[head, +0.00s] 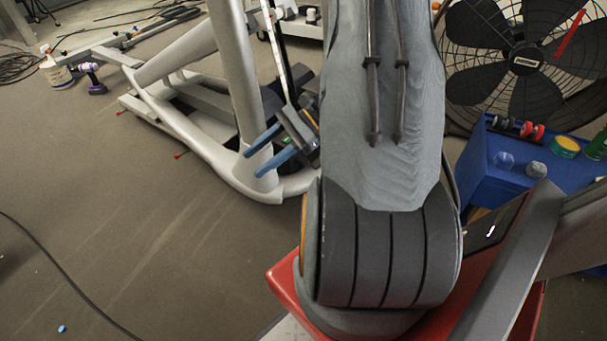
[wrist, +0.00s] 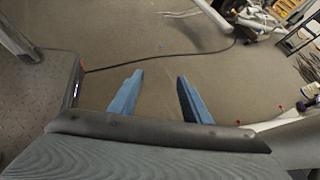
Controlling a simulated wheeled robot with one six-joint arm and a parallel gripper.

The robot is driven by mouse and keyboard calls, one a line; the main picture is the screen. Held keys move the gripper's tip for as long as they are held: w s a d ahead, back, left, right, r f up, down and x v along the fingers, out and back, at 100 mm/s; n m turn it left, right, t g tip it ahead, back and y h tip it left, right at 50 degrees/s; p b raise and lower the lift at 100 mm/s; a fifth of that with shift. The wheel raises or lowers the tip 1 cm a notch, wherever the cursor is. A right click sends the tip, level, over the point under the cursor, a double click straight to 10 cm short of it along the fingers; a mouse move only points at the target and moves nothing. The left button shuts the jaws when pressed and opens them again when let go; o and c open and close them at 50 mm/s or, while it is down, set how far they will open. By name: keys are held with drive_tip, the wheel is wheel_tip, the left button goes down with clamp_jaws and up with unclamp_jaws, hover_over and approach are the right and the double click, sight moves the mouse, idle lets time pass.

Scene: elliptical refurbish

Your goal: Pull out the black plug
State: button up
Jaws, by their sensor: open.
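My gripper (head: 252,164) is open and empty, its two blue fingers spread in front of the pale grey elliptical frame (head: 165,115) in the head view. The fingers also show in the wrist view (wrist: 160,76), with bare floor between and beyond them. I cannot make out the black plug itself in either view. The far side of the frame is hidden behind my arm in the head view.
A black fan (head: 525,60) and a blue cart (head: 525,160) with small items stand at the right. A cable (head: 60,268) lies at the lower left. The left floor is mostly clear.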

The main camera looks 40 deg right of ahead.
drive_tip(key=w+d+f+m+t+h+b, duration=0.1)
drive_tip(key=w+d+f+m+t+b, duration=0.3)
drive_tip(key=d+f+m+t+b, duration=0.65)
drive_tip(key=m+t+h+b, duration=0.3)
drive_tip(key=m+h+b, duration=0.15)
drive_tip(key=h, duration=0.25)
approach(307, 163)
drive_tip(key=x, duration=0.2)
drive_tip(key=shift+n, duration=0.3)
drive_tip(key=b+x, duration=0.3)
drive_tip(key=x, duration=0.5)
drive_tip(key=shift+s+a+r+b, duration=0.1)
drive_tip(key=shift+a+r+b, duration=0.05)
drive_tip(key=shift+b, duration=0.15)
